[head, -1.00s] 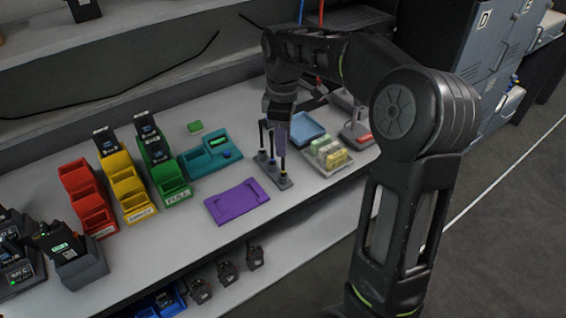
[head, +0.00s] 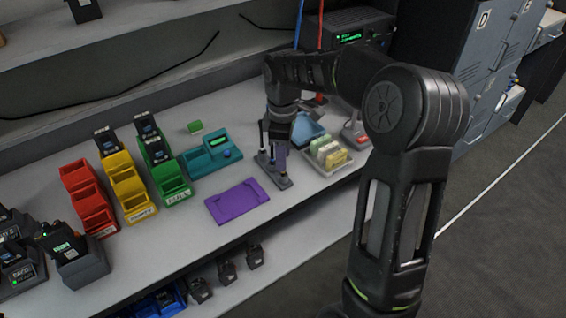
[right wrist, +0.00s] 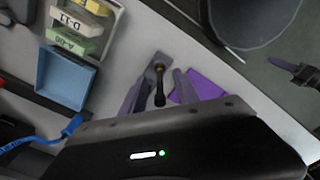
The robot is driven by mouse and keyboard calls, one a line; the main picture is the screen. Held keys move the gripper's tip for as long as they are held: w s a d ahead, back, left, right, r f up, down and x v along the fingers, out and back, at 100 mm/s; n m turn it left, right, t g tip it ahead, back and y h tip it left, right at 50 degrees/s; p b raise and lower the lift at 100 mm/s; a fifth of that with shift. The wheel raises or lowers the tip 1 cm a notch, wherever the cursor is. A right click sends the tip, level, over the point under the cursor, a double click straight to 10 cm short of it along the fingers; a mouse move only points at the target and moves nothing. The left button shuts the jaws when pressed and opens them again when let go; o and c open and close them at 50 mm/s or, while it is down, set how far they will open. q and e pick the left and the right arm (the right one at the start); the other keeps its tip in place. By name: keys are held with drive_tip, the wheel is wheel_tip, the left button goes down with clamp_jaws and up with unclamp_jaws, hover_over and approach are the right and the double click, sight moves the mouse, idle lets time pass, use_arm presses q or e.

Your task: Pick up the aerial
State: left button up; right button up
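A grey stand (head: 275,174) on the bench holds thin black aerials (head: 263,138) upright, beside the purple tray. My right gripper (head: 282,152) is low over the stand, pointing down, and partly hides the aerials. In the right wrist view, my right gripper's (right wrist: 159,92) two fingers are apart, with one black aerial (right wrist: 158,94) between them. The grey stand (right wrist: 159,64) shows behind it. I see a gap on each side of the aerial. The other aerials are hidden in that view. My left gripper is not in view.
A purple tray (head: 237,201) lies left of the stand. A teal device (head: 207,157) is behind it. A blue tray (head: 307,130) and a box of labelled cards (head: 329,154) stand close on the right. Red, yellow and green bins (head: 165,180) are farther left.

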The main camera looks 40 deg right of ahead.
clamp_jaws()
idle(0.6)
wheel_tip(320, 180, up, 10)
drive_tip(key=shift+r, duration=0.1)
idle(0.4)
idle(0.5)
